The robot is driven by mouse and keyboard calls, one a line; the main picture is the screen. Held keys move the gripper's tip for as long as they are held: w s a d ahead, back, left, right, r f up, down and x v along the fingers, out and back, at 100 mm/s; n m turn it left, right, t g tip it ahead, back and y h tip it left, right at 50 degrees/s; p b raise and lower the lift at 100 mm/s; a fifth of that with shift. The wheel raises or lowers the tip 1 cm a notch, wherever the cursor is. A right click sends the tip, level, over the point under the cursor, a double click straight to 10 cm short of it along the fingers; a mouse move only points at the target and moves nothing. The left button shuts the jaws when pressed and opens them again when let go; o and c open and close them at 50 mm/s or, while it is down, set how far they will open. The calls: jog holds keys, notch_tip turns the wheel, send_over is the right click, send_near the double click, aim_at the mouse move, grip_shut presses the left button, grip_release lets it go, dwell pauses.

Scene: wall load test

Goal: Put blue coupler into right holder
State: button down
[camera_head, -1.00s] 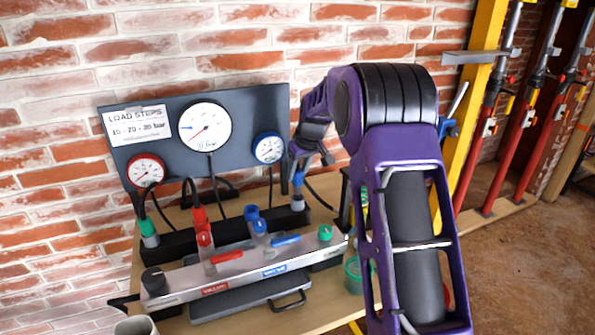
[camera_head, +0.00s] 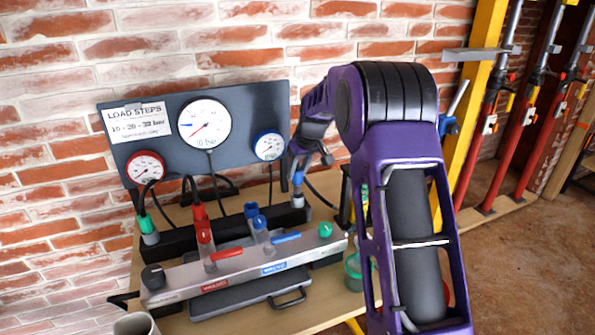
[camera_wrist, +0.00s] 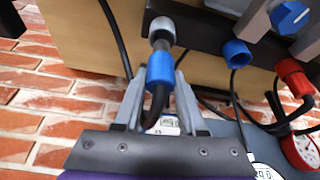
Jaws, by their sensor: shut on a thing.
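The blue coupler (camera_head: 298,178) is in my gripper (camera_head: 304,163), above the right end of the black bar. In the wrist view my gripper (camera_wrist: 160,105) is shut on the blue coupler (camera_wrist: 160,68), with a black hose running back between the fingers. The right holder (camera_head: 297,200) is a light grey cup at the bar's right end. In the wrist view the coupler's dark nose points at the right holder (camera_wrist: 162,27) and meets or overlaps its mouth. I cannot tell how deep the nose sits.
A green coupler (camera_head: 145,224) stands in the left grey holder (camera_head: 150,238). The metal manifold (camera_head: 240,266) with red and blue valves lies in front. A gauge panel (camera_head: 250,112) stands behind. A green cup (camera_head: 353,268) is at the table's right. Hoses loop between panel and bar.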

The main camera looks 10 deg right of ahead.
aim_at(298, 183)
jog(key=shift+f, duration=0.1)
jog(key=shift+f+b, duration=0.35)
jog(key=shift+f, duration=0.15)
jog(key=shift+f, duration=0.25)
dwell(0.3)
jog(key=shift+f+b, duration=0.35)
jog(key=shift+b, duration=0.05)
jog(key=shift+f, duration=0.2)
dwell(0.3)
jog(key=shift+f+b, duration=0.4)
jog(key=shift+f, duration=0.1)
jog(key=shift+f, duration=0.2)
dwell(0.4)
